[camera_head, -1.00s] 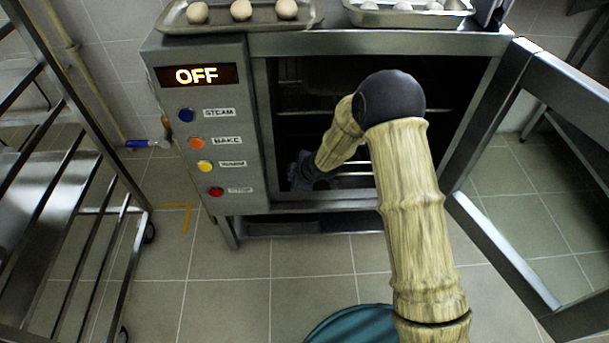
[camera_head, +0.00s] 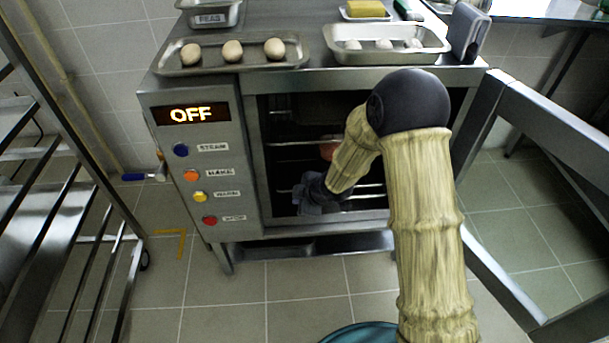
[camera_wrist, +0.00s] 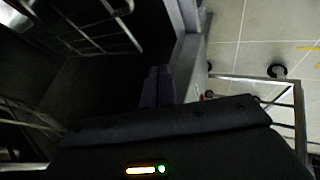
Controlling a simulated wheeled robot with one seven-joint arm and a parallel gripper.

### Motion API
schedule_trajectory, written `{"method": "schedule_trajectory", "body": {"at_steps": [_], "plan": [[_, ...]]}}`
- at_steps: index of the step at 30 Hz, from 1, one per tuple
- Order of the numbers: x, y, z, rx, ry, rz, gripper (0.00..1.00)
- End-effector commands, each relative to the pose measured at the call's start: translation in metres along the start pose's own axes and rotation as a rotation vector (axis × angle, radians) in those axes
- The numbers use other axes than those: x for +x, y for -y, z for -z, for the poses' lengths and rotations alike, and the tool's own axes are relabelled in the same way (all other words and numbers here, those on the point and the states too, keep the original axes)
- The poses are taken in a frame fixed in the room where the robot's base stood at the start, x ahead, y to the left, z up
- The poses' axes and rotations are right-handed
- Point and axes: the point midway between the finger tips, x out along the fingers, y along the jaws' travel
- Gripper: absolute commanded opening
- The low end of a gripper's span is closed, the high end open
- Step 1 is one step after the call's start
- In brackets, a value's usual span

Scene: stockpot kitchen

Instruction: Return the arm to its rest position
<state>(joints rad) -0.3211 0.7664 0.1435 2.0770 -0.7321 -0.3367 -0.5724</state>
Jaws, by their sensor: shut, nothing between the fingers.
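My gripper (camera_head: 312,193) is at the mouth of the oven (camera_head: 216,170), low in the opening. Its dark fingers are hard to make out in the head view. In the wrist view the fingers (camera_wrist: 157,87) stand close together, shut and empty, beside the oven's dark interior and its front frame. My arm bends at a black elbow and comes down toward the lower right. The oven door (camera_head: 560,130) stands open on the right. The display reads OFF. A small reddish thing (camera_head: 328,150) shows inside, mostly hidden behind my arm.
Wire racks (camera_wrist: 100,25) line the oven inside. A tray with pale dough balls (camera_head: 215,70) and a metal pan (camera_head: 432,58) stand on top. A metal rack (camera_head: 75,220) stands left.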

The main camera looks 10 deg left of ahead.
Motion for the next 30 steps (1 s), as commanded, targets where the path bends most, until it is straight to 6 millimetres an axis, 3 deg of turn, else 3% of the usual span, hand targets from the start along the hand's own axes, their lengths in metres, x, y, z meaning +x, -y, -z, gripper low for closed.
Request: {"method": "schedule_trajectory", "body": {"at_steps": [7, 11, 16, 20, 24, 30], "plan": [[-0.005, -0.002, -0.003, 0.018, 0.012, -0.004, 0.00], [-0.031, -0.011, -0.021, 0.119, 0.076, -0.028, 0.00], [-0.099, -0.018, -0.065, 0.402, 0.228, -0.085, 0.00], [-0.157, -0.008, -0.097, 0.663, 0.339, -0.132, 0.00], [-0.215, 0.016, -0.121, 0.951, 0.432, -0.181, 0.00], [-0.271, 0.056, -0.136, 1.288, 0.507, -0.225, 0.00]]}}
